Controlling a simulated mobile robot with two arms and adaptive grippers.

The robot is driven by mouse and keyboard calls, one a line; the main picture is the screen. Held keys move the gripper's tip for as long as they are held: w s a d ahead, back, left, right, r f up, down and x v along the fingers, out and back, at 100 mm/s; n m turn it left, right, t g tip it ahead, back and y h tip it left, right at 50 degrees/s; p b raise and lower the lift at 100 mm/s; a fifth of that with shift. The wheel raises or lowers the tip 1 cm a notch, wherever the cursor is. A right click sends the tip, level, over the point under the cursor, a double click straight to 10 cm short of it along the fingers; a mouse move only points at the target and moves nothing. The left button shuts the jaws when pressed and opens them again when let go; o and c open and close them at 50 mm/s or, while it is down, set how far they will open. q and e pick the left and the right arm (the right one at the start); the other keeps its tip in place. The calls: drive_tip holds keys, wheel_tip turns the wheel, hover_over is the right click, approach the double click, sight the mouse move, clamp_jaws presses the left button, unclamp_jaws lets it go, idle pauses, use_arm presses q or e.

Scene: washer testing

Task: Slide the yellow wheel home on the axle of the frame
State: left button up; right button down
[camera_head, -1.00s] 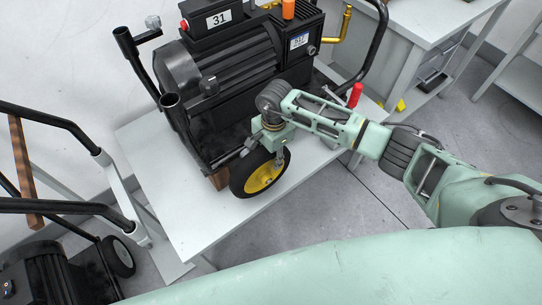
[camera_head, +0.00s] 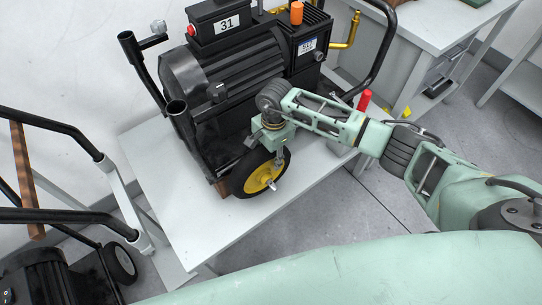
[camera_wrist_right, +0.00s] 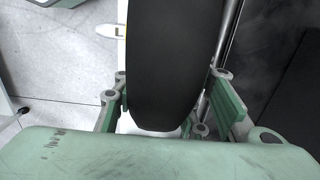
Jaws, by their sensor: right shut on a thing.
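The yellow wheel (camera_head: 257,179), a yellow hub in a black tyre, stands upright at the front lower corner of the black machine frame (camera_head: 186,135). My right gripper (camera_head: 274,152) reaches down over its top and is shut on it. In the right wrist view the black tyre (camera_wrist_right: 173,65) sits between the two fingers. A small silver end shows at the hub's front; I cannot tell whether it is the axle. The wheel hides the rest of the axle and any gap behind it. My left gripper is not in view.
The machine stands on a white table (camera_head: 215,235). A red-handled item (camera_head: 364,101) is beside my right forearm. Another black-framed cart (camera_head: 60,270) is at lower left. The tabletop before the wheel is clear.

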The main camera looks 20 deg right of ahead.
drive_tip(key=shift+w, duration=0.15)
drive_tip(key=c, duration=1.1)
unclamp_jaws()
drive_tip(key=shift+o, duration=0.5)
drive_tip(key=r, duration=1.2)
drive_tip(key=shift+d, duration=0.25)
